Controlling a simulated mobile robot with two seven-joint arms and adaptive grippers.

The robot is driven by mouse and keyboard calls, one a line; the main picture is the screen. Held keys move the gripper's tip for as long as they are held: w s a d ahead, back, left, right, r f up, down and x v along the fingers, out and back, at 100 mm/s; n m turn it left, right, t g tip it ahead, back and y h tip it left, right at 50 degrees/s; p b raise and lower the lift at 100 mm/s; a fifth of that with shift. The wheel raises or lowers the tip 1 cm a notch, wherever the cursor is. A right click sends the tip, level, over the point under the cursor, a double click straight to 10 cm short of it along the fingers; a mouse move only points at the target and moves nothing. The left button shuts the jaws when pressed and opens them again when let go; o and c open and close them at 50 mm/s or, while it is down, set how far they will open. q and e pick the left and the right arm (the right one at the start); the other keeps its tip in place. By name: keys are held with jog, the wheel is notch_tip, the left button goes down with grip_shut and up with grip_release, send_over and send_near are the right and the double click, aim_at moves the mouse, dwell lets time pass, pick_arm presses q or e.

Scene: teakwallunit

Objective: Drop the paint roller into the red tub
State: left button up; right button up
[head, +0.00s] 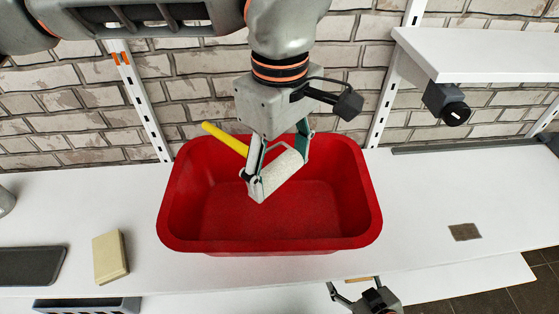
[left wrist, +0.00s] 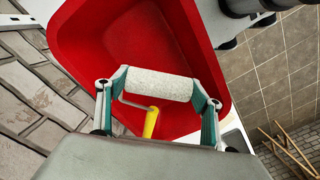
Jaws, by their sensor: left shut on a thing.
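The red tub (head: 345,225) stands on the white worktop, open side up and empty as far as I see. The paint roller has a pale fuzzy sleeve (head: 279,175) and a yellow handle (head: 225,139). My left gripper (head: 281,168) is shut on the roller's sleeve, with a finger at each end. It holds the roller over the tub, the handle pointing to the back left. In the left wrist view the sleeve (left wrist: 158,85) spans the fingers, with the yellow handle (left wrist: 151,122) below it. My right gripper (head: 355,286) is partly in view at the bottom edge, its fingers apart.
A tan block (head: 110,257) and a dark flat item (head: 30,266) lie left of the tub. A small brown square (head: 465,232) lies to the right. A white shelf (head: 480,55) overhangs the back right, before the brick wall. The worktop just right of the tub is clear.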

pick_arm(q)
jog(key=o, duration=1.2)
jog(key=shift+o, duration=0.2)
notch_tip(320, 180, up, 12)
